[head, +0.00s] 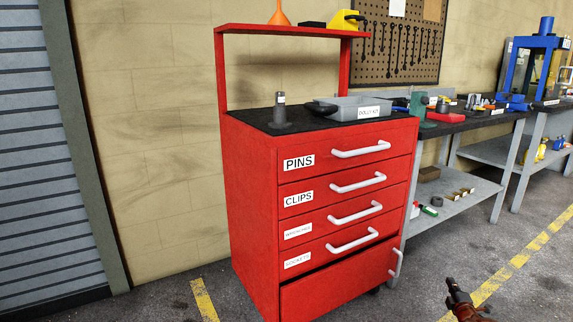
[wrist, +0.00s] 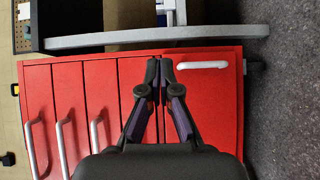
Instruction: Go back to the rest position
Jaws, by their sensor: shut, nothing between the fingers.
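My gripper (wrist: 159,68) shows in the wrist view, its two dark fingers brought together at the tips with nothing between them. It points at the front of the red tool cabinet (wrist: 70,72), which is seen turned on its side. The fingertips appear over the line between the drawers and the lower door (wrist: 212,105); I cannot tell how far off they are. In the head view the red cabinet (head: 250,210) stands upright, and its lower door (head: 340,290) has a dark gap along its top. I cannot make out my gripper for sure there.
A grey tray (head: 345,110) and a dark post (head: 280,110) stand on the cabinet top. A workbench (head: 468,124) adjoins on the right. A dark and rusty-brown object (head: 463,300) sticks up at the lower right, unclear. The floor (head: 420,290) beside it looks clear.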

